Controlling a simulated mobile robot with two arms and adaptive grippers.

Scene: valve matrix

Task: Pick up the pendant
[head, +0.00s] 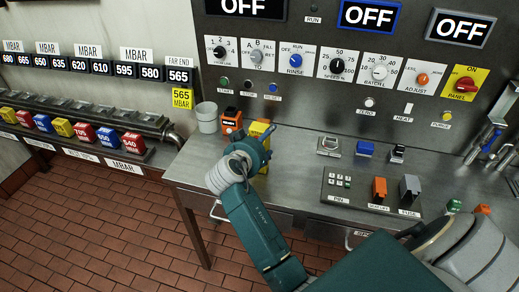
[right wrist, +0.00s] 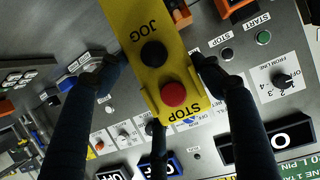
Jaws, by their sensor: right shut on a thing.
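The pendant is a yellow box (right wrist: 184,62) with a black JOG button and a red STOP button, seen upside down in the right wrist view. In the head view its yellow body (head: 258,129) shows partly behind my right gripper (head: 262,143), at the left part of the steel table. My right gripper (right wrist: 158,78) is shut on the pendant, with dark fingers on both sides of it. Whether the pendant's lower end touches the table is hidden by the hand. My left gripper is not in view.
A steel bench (head: 300,150) carries an orange device (head: 231,122) and a grey cup (head: 206,117) left of the pendant. A keypad (head: 340,182) and orange and grey switches stand to the right. A control panel with knobs rises behind.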

